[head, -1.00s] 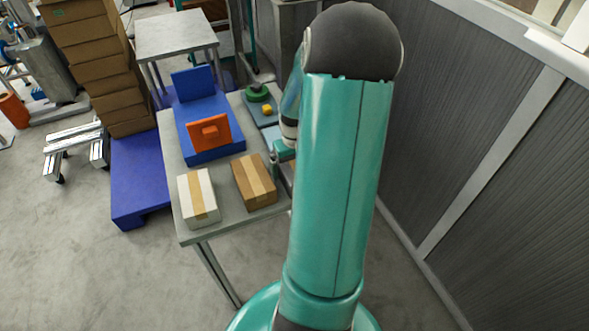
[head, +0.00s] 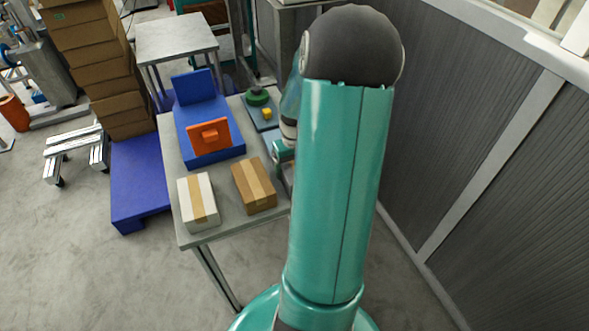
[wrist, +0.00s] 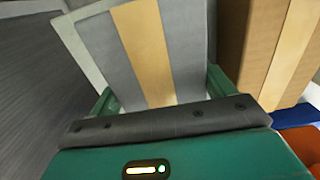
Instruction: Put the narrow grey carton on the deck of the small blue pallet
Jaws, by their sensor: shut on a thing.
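The narrow grey carton (wrist: 187,42) has a tan tape band and fills the middle of the wrist view. My gripper (wrist: 160,88) is shut on it, with a green finger at each side. In the head view my arm hides the carton and most of the gripper, which is at the table's right side. I cannot tell whether the carton touches the table. A blue pallet (head: 138,180) lies on the floor left of the table, its near deck bare. It is the only pallet I can make out.
On the table (head: 232,228) are a white carton (head: 190,205), a brown carton (head: 245,190), a blue stand (head: 190,85) with an orange piece (head: 202,138), and a tray with green and yellow parts. A grey wall (head: 480,130) is right.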

